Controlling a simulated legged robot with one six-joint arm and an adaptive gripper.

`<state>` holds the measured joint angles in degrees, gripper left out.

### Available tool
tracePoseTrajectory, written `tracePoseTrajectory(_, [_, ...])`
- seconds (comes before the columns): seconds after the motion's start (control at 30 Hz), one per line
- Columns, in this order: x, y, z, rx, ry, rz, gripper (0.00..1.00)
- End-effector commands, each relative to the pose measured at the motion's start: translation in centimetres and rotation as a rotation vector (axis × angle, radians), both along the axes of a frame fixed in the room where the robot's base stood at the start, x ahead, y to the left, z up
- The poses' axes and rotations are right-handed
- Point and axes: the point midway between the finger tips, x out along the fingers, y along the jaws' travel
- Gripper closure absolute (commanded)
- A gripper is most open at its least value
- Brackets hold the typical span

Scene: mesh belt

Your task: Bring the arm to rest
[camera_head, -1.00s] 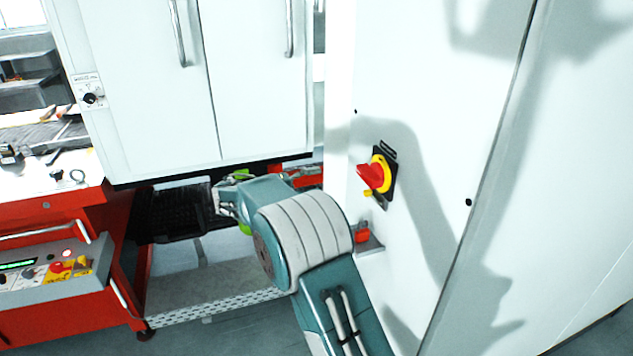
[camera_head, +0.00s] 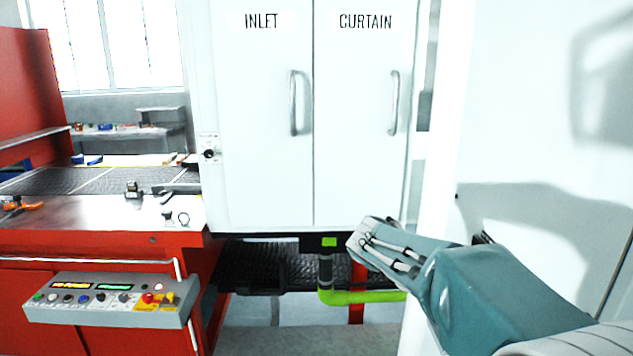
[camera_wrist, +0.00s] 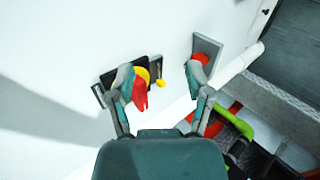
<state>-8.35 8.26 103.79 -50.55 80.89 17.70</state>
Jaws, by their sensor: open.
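My gripper (camera_wrist: 161,75) is open in the wrist view, its two fingers spread with nothing held between them. A red and yellow rotary switch (camera_wrist: 141,92) on a white cabinet wall shows partly behind the left finger. A red part (camera_wrist: 201,58) on a grey plate shows behind the right finger. I cannot tell whether either finger touches these. In the head view, my teal arm (camera_head: 500,305) reaches in from the lower right, bent in front of the white cabinet.
White doors marked INLET and CURTAIN (camera_head: 262,130) stand ahead. A red bench (camera_head: 100,235) with a control box (camera_head: 110,298) is at left. A lime-green pipe (camera_head: 360,296) runs low beneath the doors. The white cabinet (camera_head: 535,130) stands close at right.

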Motion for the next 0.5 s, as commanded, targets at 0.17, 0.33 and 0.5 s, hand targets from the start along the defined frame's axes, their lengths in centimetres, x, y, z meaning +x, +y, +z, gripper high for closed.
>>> tracePoseTrajectory(0.17, [-3.7,0.4,0.0,0.145,-0.032,0.013,0.34])
tracePoseTrajectory(0.33, [-7.0,1.2,-0.2,0.277,-0.072,0.029,0.34])
tracePoseTrajectory(0.5, [-10.1,2.3,-0.6,0.405,-0.124,0.047,0.34])
